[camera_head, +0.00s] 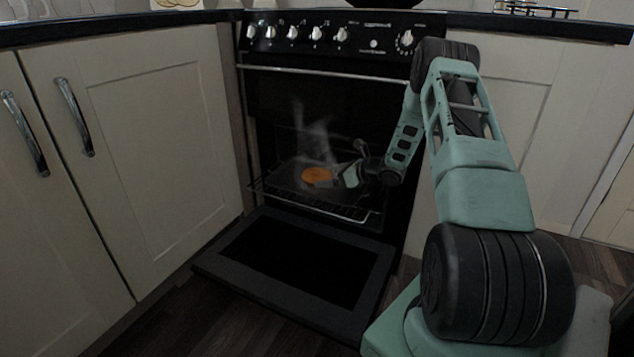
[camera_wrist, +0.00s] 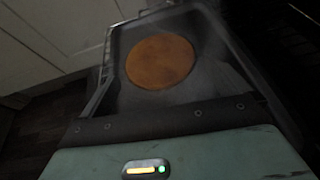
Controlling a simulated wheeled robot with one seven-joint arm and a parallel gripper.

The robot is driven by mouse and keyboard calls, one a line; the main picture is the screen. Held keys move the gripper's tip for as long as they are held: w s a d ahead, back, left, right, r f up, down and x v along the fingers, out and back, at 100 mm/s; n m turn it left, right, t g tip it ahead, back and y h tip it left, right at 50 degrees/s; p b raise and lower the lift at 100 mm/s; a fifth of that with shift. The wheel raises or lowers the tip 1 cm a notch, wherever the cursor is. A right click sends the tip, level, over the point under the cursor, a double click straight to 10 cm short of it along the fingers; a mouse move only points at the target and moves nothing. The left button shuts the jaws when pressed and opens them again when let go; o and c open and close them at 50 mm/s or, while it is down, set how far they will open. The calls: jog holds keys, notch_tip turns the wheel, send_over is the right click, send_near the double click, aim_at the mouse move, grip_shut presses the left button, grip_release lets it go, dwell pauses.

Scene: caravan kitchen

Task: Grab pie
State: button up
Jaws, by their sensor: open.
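The pie (camera_head: 316,175) is round and golden-orange and lies on a dark baking tray (camera_head: 285,181) in the open oven. Steam rises above it. In the wrist view the pie (camera_wrist: 160,61) lies flat and whole within the tray (camera_wrist: 103,75), towards its far end. My gripper (camera_head: 345,177) is at the oven opening, just right of the pie in the head view. It is open, with nothing seen between its fingers. The fingertips are dark and hard to make out. I cannot tell whether they touch the pie or tray.
The oven door (camera_head: 300,262) is folded down in front of the opening. A wire rack (camera_head: 350,212) supports the tray. Cream cupboards (camera_head: 150,130) stand to the left and right of the oven. Several knobs (camera_head: 292,33) line its top panel. Dark wooden floor (camera_head: 225,325) shows in front.

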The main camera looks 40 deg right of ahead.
aim_at(323, 175)
jog(key=b+x, duration=0.1)
jog(key=x, duration=0.3)
jog(key=shift+w+b, duration=0.2)
jog(key=shift+b, duration=0.2)
jog(key=shift+c, duration=0.3)
jog(key=c, duration=0.7)
jog(key=shift+r, duration=0.1)
